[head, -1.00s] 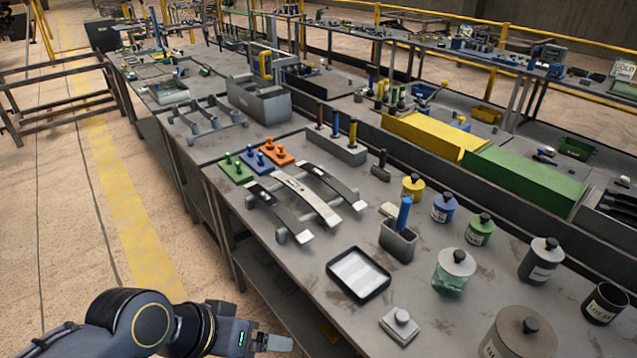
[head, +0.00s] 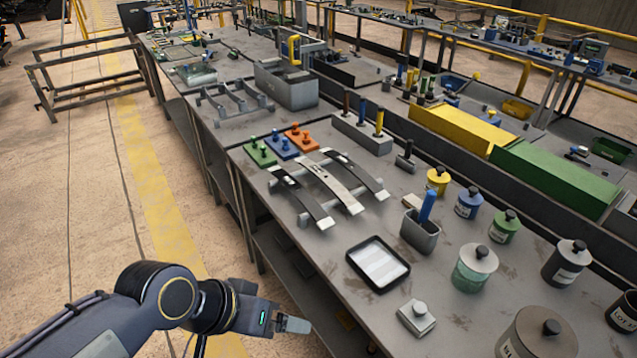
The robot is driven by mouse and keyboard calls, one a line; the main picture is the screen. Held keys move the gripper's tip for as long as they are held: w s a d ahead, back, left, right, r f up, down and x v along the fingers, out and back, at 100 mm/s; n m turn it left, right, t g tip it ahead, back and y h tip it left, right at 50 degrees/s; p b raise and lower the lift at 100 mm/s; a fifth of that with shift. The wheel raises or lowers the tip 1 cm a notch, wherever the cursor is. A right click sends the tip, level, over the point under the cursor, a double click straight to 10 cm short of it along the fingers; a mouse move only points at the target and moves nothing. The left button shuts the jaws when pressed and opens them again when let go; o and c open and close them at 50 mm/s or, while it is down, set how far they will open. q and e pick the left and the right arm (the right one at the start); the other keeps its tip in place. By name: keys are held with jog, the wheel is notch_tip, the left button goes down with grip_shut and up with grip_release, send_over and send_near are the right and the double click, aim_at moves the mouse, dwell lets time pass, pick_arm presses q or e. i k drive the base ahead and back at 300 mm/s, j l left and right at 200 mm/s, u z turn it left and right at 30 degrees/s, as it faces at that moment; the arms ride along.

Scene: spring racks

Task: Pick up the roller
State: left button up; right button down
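A small dark piece with an upright black handle (head: 405,157) stands on the bench right of the leaf springs; it may be the roller, but it is too small to be sure. A grey cup (head: 420,236) holds a blue-handled tool (head: 427,207), whose lower end is hidden. A black-rimmed tray (head: 351,259) with a pale inside lies in front of the cup. My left gripper (head: 296,325) is low in the picture, beside the bench's near edge and apart from all these things. Its fingers look empty, but their gap is not clear. My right gripper is out of view.
Curved leaf springs (head: 332,188) lie on a rack, with green, blue and orange peg blocks (head: 282,147) behind. Lidded jars (head: 474,268) crowd the right. A yellow box (head: 463,128) and a green box (head: 555,177) line the back. Bare bench (head: 322,240) shows left of the tray.

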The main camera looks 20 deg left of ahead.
aim_at(429, 200)
jog(key=z, duration=0.6)
jog(key=i+j+z, duration=0.1)
jog(key=j+z, duration=0.45)
jog(key=z, duration=0.15)
jog(key=j+z, duration=0.35)
jog(key=i, duration=0.05)
